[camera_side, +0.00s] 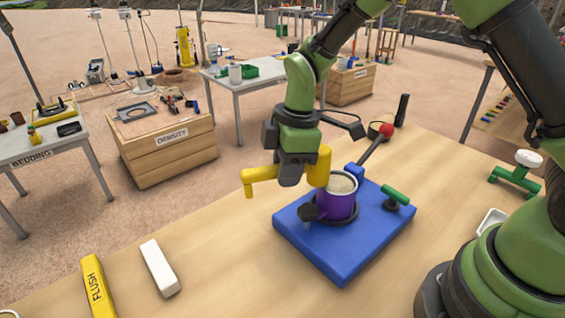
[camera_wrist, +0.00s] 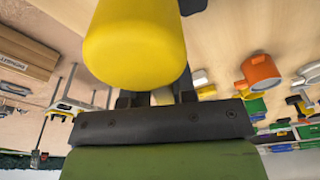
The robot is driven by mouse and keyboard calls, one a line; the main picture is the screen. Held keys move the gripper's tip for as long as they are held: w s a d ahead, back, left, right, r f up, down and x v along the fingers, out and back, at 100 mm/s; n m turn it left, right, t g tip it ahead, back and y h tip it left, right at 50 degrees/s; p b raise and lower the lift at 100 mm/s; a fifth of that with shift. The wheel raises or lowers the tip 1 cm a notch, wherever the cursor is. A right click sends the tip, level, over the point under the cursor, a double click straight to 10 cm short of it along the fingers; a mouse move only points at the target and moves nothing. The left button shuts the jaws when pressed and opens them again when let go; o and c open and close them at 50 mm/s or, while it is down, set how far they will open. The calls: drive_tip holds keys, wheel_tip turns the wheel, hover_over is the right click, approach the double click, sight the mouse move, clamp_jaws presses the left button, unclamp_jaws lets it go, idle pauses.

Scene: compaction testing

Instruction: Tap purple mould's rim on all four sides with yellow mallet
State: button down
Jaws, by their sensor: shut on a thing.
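The purple mould (camera_side: 338,206) stands upright on a blue base plate (camera_side: 340,262) and is filled with pale grainy material. A dark ring surrounds its foot. My gripper (camera_side: 291,181) is shut on the yellow mallet (camera_side: 261,174), just left of the mould. Yellow parts of the mallet show on both sides of the jaws. The thicker right part is at the mould's left rim; I cannot tell if they touch. In the wrist view, a large rounded yellow end of the mallet (camera_wrist: 135,45) fills the upper middle and hides the mould.
A red-knobbed lever (camera_side: 376,143), a green-handled clamp (camera_side: 396,195) and a dark clamp (camera_side: 308,213) sit close around the mould. A yellow FLUSH bar (camera_side: 97,287) and a white block (camera_side: 160,267) lie at front left. The bench between them and the plate is clear.

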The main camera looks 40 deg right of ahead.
drive_tip(key=shift+s+r, duration=0.45)
drive_tip(key=shift+s, duration=0.45)
drive_tip(key=shift+s+r, duration=0.4)
drive_tip(key=shift+s, duration=0.55)
drive_tip(key=shift+s+r, duration=0.45)
drive_tip(key=shift+s, duration=0.45)
drive_tip(key=shift+f, duration=1.6)
drive_tip(key=shift+d+r, duration=0.55)
drive_tip(key=shift+d, duration=0.55)
drive_tip(key=shift+d+r, duration=0.5)
drive_tip(key=shift+d, duration=0.6)
drive_tip(key=shift+d+r, duration=0.55)
drive_tip(key=shift+d, duration=0.55)
drive_tip(key=shift+f, duration=1.6)
drive_tip(key=shift+r, duration=2.55)
